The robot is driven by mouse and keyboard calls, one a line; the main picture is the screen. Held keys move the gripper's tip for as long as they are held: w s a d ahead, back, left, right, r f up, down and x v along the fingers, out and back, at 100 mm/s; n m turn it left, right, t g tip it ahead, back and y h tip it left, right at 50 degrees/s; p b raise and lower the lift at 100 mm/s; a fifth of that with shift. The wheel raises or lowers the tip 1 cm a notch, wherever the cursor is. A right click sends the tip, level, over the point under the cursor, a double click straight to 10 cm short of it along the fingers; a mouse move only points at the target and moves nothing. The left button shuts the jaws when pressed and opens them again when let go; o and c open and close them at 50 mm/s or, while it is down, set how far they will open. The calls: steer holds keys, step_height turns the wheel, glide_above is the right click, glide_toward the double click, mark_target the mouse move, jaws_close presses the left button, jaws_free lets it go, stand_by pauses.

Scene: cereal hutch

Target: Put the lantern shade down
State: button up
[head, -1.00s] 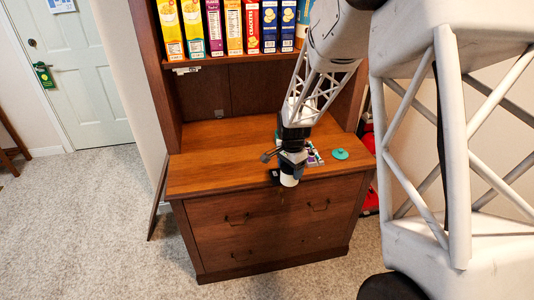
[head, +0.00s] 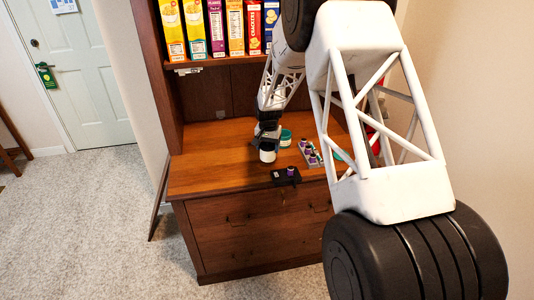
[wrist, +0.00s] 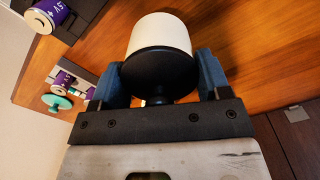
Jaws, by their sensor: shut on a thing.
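The lantern shade, a white cylinder with a black cap, is at my gripper's end in the head view (head: 267,156). In the wrist view the shade (wrist: 160,37) sits between the two blue finger pads, its black cap towards me. My gripper (head: 267,140) is shut on it; the fingers (wrist: 162,80) also show in the wrist view. The shade is over the wooden counter (head: 212,170), towards its middle. I cannot tell whether its far end touches the wood.
A black holder with a purple battery (head: 287,175) lies at the counter's front edge. A grey tray of several batteries (head: 311,154) is to its right. A teal-topped thing (head: 285,138) stands behind the shade. The counter's left side is clear. Cereal boxes (head: 215,28) fill the shelf above.

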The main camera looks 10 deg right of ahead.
mark_target(272, 152)
steer(key=shift+w+a+f+n, duration=0.25)
steer(key=shift+w+f+n, duration=0.1)
steer(key=shift+w, duration=0.45)
steer(key=shift+w+a+f+n, duration=0.2)
steer(key=shift+w+a+n, duration=0.1)
steer(key=shift+w, duration=0.5)
steer(key=shift+w+a+f+n, duration=0.25)
steer(key=shift+w+f+n, duration=0.1)
steer(key=shift+w, duration=0.45)
steer(key=shift+s+d+r+m, duration=0.2)
steer(key=shift+s+r+m, duration=0.1)
steer(key=shift+s+m, duration=0.45)
steer(key=shift+s+d+r+m, duration=0.15)
steer(key=shift+s+r+m, duration=0.1)
steer(key=shift+s+m, duration=0.45)
steer(key=s+m, duration=0.2)
steer(key=s+d+r+m, duration=0.1)
steer(key=s+m, duration=0.1)
steer(key=s, duration=0.1)
steer(key=s+m, duration=0.2)
steer(key=m, duration=0.1)
steer(key=shift+s+d+r, duration=0.25)
steer(key=shift+r, duration=0.15)
steer(key=shift+s+d+r+m, duration=0.1)
steer(key=shift+s+m, duration=0.35)
steer(key=shift+s, duration=0.05)
steer(key=shift+s+d+r+m, duration=0.1)
steer(key=shift+s+m, duration=0.3)
steer(key=shift+s, duration=0.05)
